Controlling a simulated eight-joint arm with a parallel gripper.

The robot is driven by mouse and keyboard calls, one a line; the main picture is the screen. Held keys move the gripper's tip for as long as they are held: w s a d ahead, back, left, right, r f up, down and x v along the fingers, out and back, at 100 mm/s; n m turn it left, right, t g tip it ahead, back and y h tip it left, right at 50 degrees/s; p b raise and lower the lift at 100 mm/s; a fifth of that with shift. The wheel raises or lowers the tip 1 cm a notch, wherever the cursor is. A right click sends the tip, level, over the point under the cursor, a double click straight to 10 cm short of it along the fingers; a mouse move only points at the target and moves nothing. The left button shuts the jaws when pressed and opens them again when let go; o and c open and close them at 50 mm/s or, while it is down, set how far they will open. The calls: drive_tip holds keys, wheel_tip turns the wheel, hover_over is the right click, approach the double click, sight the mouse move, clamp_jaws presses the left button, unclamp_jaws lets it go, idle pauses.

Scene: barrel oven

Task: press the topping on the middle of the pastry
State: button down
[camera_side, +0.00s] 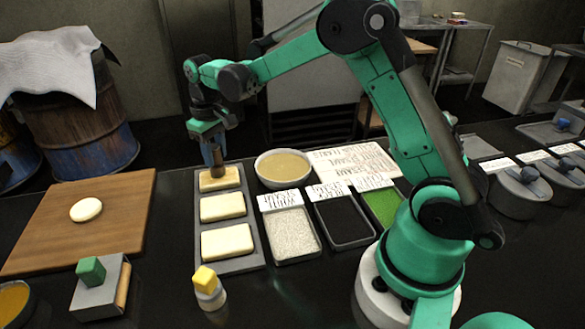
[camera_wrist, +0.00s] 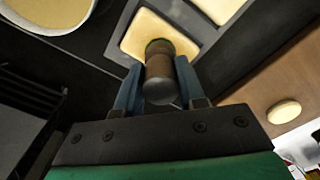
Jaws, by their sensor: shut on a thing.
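A grey tray (camera_side: 240,265) holds three pale rectangular pastries in a row. The far pastry (camera_side: 228,184) is under my gripper; the middle pastry (camera_side: 222,207) and near pastry (camera_side: 226,241) are uncovered. My gripper (camera_side: 213,146) points down and is shut on a brown cylindrical presser (camera_side: 217,160). In the wrist view, the presser (camera_wrist: 160,72) stands between the blue fingers, its far end over the pastry (camera_wrist: 140,30) and seemingly touching it. A dull greenish rim shows at that end; I cannot tell whether it is topping. The surface beneath the presser is hidden.
A bowl of tan filling (camera_side: 283,167) stands right of the tray. A wooden board (camera_side: 115,235) with a round dough piece (camera_side: 86,209) is left. A yellow-topped stamp (camera_side: 208,287) stands in front.

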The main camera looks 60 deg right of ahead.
drive_tip(key=shift+f, duration=0.4)
idle(1.1)
drive_tip(key=shift+r, duration=3.55)
